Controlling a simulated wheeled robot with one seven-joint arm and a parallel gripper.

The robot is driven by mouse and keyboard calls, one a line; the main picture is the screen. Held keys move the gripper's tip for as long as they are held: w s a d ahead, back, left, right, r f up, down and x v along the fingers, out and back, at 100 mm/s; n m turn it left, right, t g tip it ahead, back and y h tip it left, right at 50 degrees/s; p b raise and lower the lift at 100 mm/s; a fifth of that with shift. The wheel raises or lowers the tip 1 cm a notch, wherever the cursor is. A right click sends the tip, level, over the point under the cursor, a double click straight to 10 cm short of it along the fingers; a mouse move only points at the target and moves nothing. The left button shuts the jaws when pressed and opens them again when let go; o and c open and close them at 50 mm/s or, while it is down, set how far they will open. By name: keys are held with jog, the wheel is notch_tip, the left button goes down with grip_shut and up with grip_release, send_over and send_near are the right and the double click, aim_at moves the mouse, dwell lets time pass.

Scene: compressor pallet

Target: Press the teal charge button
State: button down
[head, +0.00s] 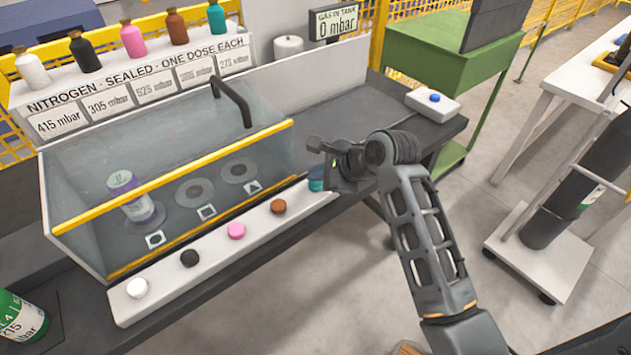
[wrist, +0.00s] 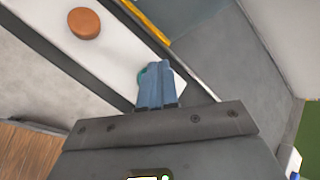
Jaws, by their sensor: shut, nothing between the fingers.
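The teal charge button (head: 315,186) is at the right end of a white button strip (head: 210,255). In the wrist view only a sliver of the teal button (wrist: 142,73) shows beside my fingers. My gripper (head: 319,174) is shut and empty, with its blue fingertips (wrist: 156,72) over the teal button and hiding most of it. I cannot tell whether they touch it. A brown button (head: 278,206) sits to its left and also shows in the wrist view (wrist: 84,23). Pink (head: 236,231), black (head: 189,258) and white (head: 137,288) buttons follow further left.
A clear-walled tank with a yellow rim (head: 190,174) stands behind the strip, holding a purple-labelled canister (head: 126,190). A display (head: 334,22) reads 0 mbar. Several coloured bottles stand on the shelf behind. A white box with a blue button (head: 434,98) sits at right.

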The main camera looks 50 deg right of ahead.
aim_at(318, 185)
jog(key=shift+f, duration=0.65)
dwell(0.8)
jog(key=shift+r, duration=0.2)
jog(key=shift+r+p, duration=0.9)
jog(key=shift+p, duration=0.45)
notch_tip(318, 185, up, 3)
jog(key=p, duration=0.3)
jog(key=shift+r, duration=1)
dwell(1.3)
